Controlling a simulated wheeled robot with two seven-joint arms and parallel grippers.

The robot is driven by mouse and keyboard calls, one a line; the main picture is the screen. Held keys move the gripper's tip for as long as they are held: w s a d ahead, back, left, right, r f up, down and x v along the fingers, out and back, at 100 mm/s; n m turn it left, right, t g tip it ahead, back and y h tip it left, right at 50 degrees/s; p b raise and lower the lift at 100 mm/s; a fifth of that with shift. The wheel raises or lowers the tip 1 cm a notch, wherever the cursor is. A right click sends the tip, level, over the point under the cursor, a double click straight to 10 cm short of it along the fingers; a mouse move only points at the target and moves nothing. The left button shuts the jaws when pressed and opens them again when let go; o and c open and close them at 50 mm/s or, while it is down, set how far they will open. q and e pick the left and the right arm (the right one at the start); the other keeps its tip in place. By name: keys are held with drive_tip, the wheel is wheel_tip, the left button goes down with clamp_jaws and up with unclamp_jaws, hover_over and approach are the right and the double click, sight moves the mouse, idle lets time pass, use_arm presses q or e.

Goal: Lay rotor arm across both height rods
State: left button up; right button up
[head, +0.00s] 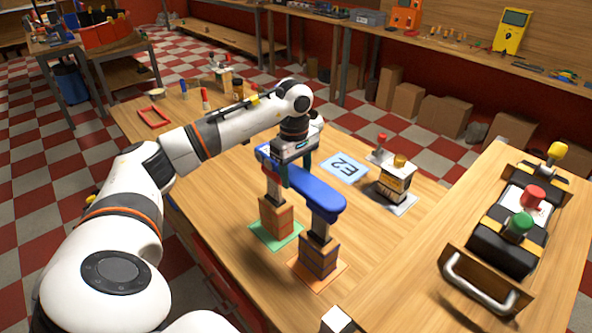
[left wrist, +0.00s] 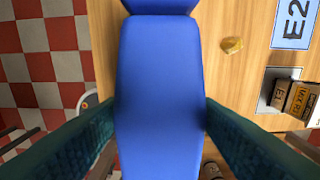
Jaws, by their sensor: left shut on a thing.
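The rotor arm is a long blue bar (head: 318,190), roughly level over two upright height rods. It fills the middle of the left wrist view (left wrist: 160,80). One height rod (head: 272,190) rises from a wooden block on a green mat (head: 262,236). The other rod (head: 320,229) rises from a block on an orange mat (head: 307,277). The bar's ends are over the rods; I cannot tell whether it touches both. My left gripper (head: 296,170) is shut on the bar near its middle, with dark green fingers on both sides. My right gripper is not in view.
A blue E2 card (head: 345,166) and a small device with red and yellow knobs (head: 392,180) are to the right. A wooden box with a metal handle and coloured knobs (head: 490,270) stands at the right. A red frame (head: 153,117) lies at the far left of the table.

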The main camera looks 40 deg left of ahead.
sight(295, 172)
use_arm(q)
drive_tip(key=shift+f+b, duration=0.45)
drive_tip(key=shift+f, duration=0.1)
drive_tip(key=o, duration=1.3)
drive_tip(key=shift+c, duration=0.2)
drive_tip(key=shift+r, duration=0.1)
drive_tip(key=shift+r, duration=0.3)
wheel_tip(295, 172, up, 11)
drive_tip(key=b, duration=0.1)
drive_tip(key=shift+a+r, duration=0.15)
drive_tip(key=shift+a, duration=0.1)
